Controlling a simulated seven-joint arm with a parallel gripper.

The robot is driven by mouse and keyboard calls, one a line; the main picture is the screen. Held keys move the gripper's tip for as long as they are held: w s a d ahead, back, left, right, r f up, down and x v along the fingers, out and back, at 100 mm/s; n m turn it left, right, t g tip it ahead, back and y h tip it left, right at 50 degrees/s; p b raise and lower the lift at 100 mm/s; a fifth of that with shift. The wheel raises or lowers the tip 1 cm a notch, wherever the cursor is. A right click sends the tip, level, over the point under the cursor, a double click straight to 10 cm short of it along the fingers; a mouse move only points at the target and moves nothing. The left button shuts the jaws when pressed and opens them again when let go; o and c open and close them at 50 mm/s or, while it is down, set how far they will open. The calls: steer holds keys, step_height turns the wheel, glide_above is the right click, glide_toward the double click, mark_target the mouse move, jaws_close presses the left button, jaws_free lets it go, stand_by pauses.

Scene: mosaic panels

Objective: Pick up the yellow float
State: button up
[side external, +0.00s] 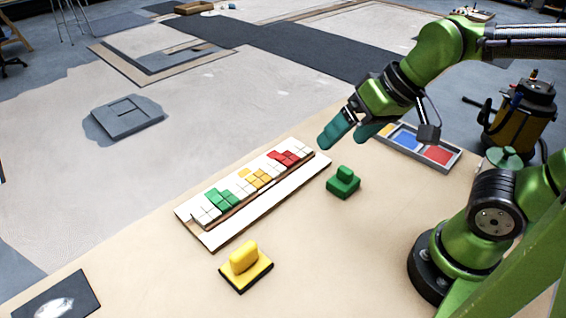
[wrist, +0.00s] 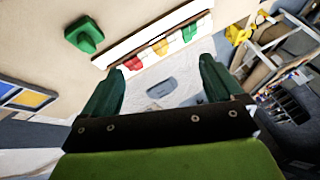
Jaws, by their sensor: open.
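The yellow float (side external: 245,262), a block with a raised handle on a dark-edged base, sits upright on the table near the front in the side view. My gripper (side external: 346,137) is open and empty, raised above the table beyond the green float and well to the upper right of the yellow one. In the wrist view its two teal fingers (wrist: 162,70) are spread apart with nothing between them.
A green float (side external: 343,183) stands between my gripper and my arm's base. A mosaic panel (side external: 285,193) with white, green, yellow and red tiles lies along the table's far edge. A tray (side external: 457,160) of coloured pads is at right. A dark plate (side external: 40,307) lies front left.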

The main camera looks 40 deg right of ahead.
steer(key=w+a+f+n+g, duration=0.2)
steer(key=w+a+n+g, duration=0.15)
steer(key=a, duration=0.65)
steer(key=g+h, duration=0.2)
steer(key=h, duration=0.1)
glide_above(243, 250)
step_height(243, 250, down, 2)
steer(key=shift+m, duration=0.55)
step_height(243, 250, down, 17)
steer(key=shift+r, duration=0.1)
steer(key=shift+c, duration=0.2)
steer(key=c, duration=1.1)
steer(key=shift+c, duration=0.2)
steer(key=shift+r, duration=0.1)
